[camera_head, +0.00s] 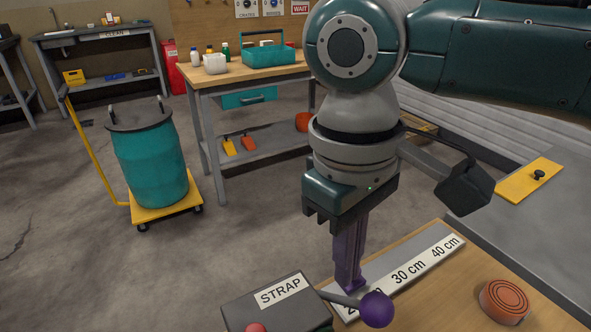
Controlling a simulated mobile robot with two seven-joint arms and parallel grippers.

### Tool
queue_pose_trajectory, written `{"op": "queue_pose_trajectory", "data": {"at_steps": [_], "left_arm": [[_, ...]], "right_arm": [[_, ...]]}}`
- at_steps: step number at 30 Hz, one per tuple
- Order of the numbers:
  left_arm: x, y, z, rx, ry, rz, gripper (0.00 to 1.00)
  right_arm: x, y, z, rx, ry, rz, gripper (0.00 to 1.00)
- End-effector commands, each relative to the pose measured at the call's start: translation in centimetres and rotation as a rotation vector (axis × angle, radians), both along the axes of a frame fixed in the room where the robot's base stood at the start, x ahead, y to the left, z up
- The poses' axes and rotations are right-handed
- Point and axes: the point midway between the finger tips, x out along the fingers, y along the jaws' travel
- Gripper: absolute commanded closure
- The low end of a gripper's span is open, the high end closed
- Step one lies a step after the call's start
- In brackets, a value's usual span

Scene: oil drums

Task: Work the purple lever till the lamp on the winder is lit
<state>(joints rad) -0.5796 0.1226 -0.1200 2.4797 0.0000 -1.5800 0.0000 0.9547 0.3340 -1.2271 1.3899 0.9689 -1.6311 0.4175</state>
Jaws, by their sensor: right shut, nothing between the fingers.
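The winder (245,309) is a dark grey box with a white STRAP label, at the bottom of the view and cut off by its lower edge. Its lever is a grey bar ending in a purple ball (377,309) that points right over the bench. A red dome (256,328) shows only in part on the winder's front. I cannot tell whether it is the lamp or whether it is lit. My right gripper (349,286) points down, shut and empty. Its fingertips are just behind the lever bar, left of the ball; I cannot tell whether they touch it. My left gripper is out of view.
The wooden bench (455,300) carries a centimetre scale (408,272) and an orange round coil (504,301). A teal drum (150,165) stands on a yellow trolley (165,205). A workbench (200,80) with a teal toolbox (268,54) stands behind. Open floor lies between.

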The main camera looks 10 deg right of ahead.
Motion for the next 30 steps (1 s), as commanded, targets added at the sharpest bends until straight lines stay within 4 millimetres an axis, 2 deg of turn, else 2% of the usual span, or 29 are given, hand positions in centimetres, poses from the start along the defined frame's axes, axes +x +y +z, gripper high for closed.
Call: {"op": "queue_pose_trajectory", "data": {"at_steps": [6, 17, 23, 30], "left_arm": [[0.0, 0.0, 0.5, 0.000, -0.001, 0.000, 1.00], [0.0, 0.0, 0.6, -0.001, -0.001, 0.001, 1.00], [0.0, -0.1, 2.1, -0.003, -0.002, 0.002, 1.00], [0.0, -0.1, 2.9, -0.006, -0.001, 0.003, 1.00]], "right_arm": [[-1.1, -0.6, -0.2, -0.001, 0.001, 0.000, 1.00], [-1.1, -0.6, -0.2, 0.001, -0.001, 0.000, 1.00], [-1.8, -0.9, -0.1, 0.013, -0.033, 0.001, 1.00], [-2.2, -1.0, -0.6, 0.026, -0.069, -0.001, 1.00]]}}
